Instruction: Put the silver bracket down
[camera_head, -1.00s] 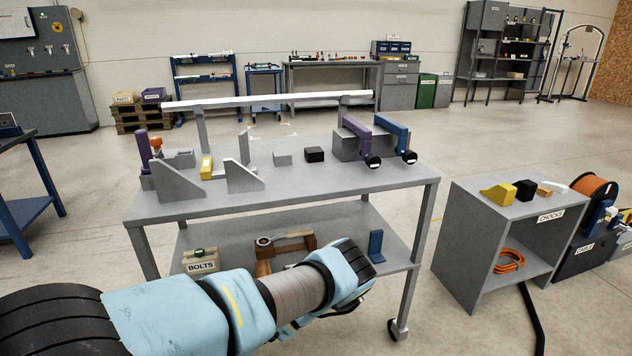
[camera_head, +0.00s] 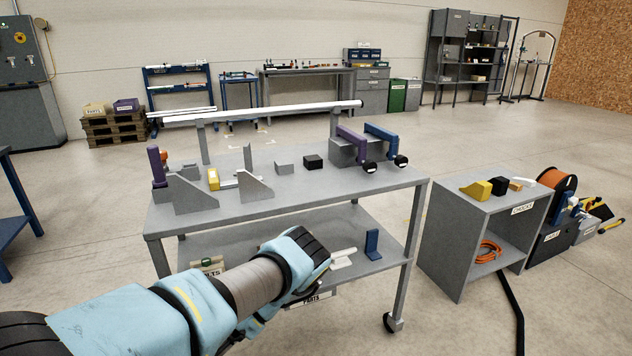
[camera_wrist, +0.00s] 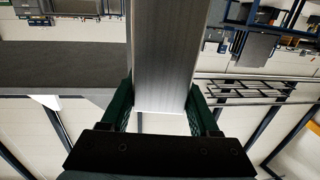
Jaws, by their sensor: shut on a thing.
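The silver bracket (camera_wrist: 163,60) shows in the wrist view as a broad, brushed grey slab running up from between the fingers. My gripper (camera_wrist: 160,108) has green fingers, one on each side of the bracket, and is shut on it. In the head view my arm reaches over the front of the grey workbench, and its wrist hides the gripper and the held bracket. I cannot tell there how far the bracket is from any surface. The workbench top (camera_head: 330,188) is in the middle of the head view.
Triangular grey plates (camera_head: 192,196), a yellow block (camera_head: 213,179), a grey block (camera_head: 285,167), a black block (camera_head: 313,162) and purple and blue clamps (camera_head: 381,140) stand on the bench. The bench's front right top is bare. A grey chocks stand (camera_head: 450,225) is at right.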

